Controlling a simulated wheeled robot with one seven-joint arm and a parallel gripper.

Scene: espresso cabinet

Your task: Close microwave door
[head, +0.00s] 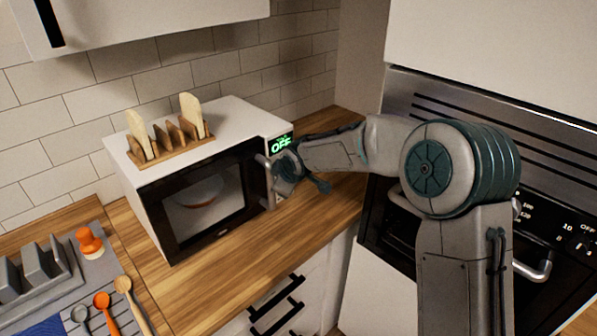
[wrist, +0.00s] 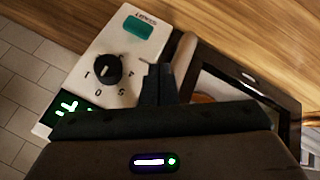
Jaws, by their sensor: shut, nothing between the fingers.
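The white microwave (head: 235,115) stands on the wooden counter against the tiled wall. Its dark-framed microwave door (head: 165,225) lies across the front, flush or nearly so; I cannot tell whether it is latched. A bowl-like item shows through its window. The light door handle (head: 264,168) is at the door's right edge and also shows in the wrist view (wrist: 184,52). My gripper (head: 284,183) is at the microwave's right front, beside the handle. In the wrist view its fingers (wrist: 157,82) are together and empty, between the knob (wrist: 107,70) and the handle. Whether they touch anything is unclear.
A wooden rack (head: 172,150) with bread slices sits on the microwave. A green button (wrist: 138,27) is on its control panel. Utensils and a grey dish rack (head: 40,270) lie at lower left. An oven (head: 395,225) stands right. The counter before the microwave is clear.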

